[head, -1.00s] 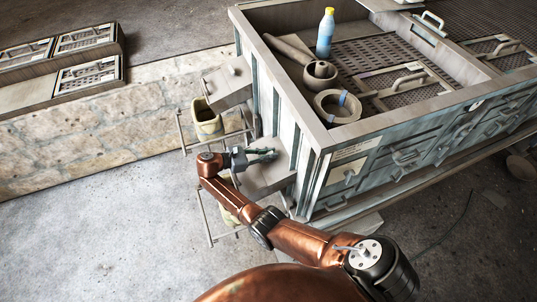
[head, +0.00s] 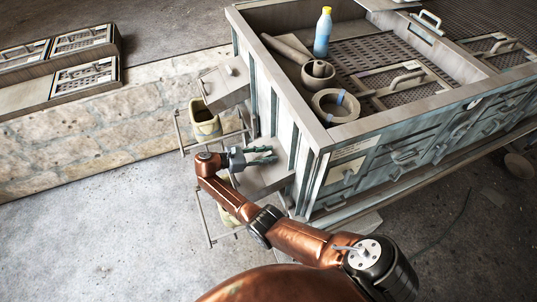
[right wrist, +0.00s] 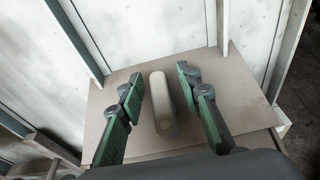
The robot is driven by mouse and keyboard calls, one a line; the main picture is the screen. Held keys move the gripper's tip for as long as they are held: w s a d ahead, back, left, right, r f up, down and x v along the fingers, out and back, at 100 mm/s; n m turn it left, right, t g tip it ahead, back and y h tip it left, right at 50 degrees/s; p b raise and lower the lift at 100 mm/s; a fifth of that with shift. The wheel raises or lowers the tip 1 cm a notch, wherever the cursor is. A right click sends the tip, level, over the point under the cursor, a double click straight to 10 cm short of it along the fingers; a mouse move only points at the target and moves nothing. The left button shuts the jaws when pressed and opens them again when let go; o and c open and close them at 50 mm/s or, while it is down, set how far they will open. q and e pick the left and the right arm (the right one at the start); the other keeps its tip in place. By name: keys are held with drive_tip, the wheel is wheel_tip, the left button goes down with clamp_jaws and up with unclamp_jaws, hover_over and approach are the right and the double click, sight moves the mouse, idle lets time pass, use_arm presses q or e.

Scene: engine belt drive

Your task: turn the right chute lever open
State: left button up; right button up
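The right chute (head: 262,182) is a grey box on the side of the big workbench, with its flat top under my right gripper (head: 264,157). In the right wrist view, the chute's lever (right wrist: 161,103) is a pale, rounded upright bar on the grey plate (right wrist: 202,66). My right gripper's green-padded fingers (right wrist: 160,84) stand on either side of the lever, with a visible gap on both sides. The gripper is open and does not hold the lever. In the head view my gripper hides the lever. My left gripper is not in view.
The other chute (head: 224,86) has a small lever (head: 229,70) on top and a yellowish bin (head: 205,121) below. The workbench (head: 288,92) carries a blue bottle (head: 323,34), rings and grates. White wall panels with posts stand close beyond the fingers. The floor at left is clear.

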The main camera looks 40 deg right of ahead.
drive_tip(key=v, duration=1.2)
idle(0.4)
